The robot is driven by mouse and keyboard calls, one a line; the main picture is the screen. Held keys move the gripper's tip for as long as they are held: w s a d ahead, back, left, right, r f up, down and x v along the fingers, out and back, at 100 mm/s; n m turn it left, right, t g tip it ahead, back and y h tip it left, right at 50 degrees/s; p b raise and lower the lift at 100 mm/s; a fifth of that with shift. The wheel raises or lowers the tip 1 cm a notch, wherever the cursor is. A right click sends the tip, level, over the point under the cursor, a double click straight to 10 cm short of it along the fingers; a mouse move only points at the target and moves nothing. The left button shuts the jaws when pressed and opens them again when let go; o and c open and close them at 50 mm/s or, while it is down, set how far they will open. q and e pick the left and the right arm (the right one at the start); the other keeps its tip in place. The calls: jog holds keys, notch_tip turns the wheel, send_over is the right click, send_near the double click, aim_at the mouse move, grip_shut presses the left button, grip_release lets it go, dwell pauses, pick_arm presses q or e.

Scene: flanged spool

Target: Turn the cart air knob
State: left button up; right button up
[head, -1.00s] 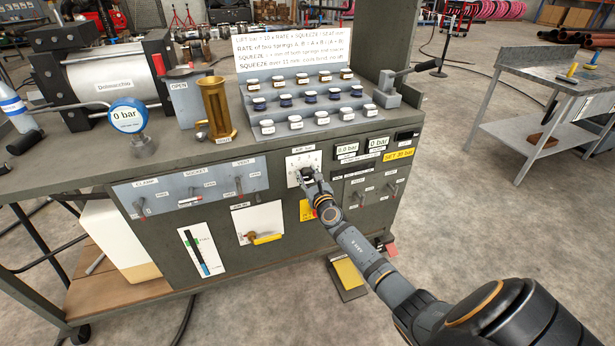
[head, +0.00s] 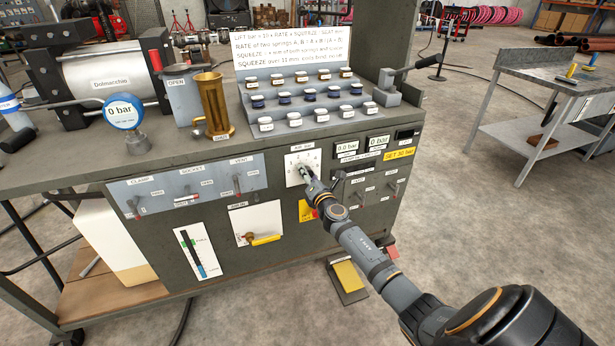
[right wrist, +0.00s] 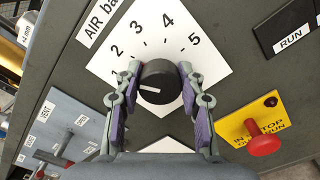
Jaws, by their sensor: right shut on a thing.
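The air knob (right wrist: 157,82) is a round black knob with a white pointer line. It sits on a white dial plate (right wrist: 217,62) labelled "AIR bar", where 2 to 5 can be read. My right gripper (right wrist: 160,70) is shut on the knob, one purple-padded finger on each side. In the head view, the dial plate (head: 301,158) is on the cart's front and my right gripper (head: 308,178) reaches it, hiding most of the knob. My left gripper is out of view.
A red knob (right wrist: 264,139) on a yellow plate stands out right of the dial in the wrist view. A lever panel (head: 160,191) lies to the left. The round gauge (head: 123,110) and a display (head: 378,141) read 0 bar. A yellow pedal (head: 348,274) is on the floor.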

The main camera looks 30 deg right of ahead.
jog(key=m+b, duration=0.1)
jog(key=m, duration=0.4)
jog(key=m+b, duration=0.1)
jog(key=m, duration=0.1)
jog(key=shift+d+f+m+b, duration=0.1)
jog(key=shift+f+m+b, duration=0.15)
jog(key=shift+m+b, duration=0.1)
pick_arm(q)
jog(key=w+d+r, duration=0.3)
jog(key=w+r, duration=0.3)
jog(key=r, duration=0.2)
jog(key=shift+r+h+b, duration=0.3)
pick_arm(e)
jog(key=shift+m, duration=0.85)
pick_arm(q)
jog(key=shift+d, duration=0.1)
pick_arm(e)
jog(key=o, duration=1.2)
jog(key=shift+s, duration=0.15)
jog(key=v, duration=1.2)
jog(key=shift+r, duration=0.1)
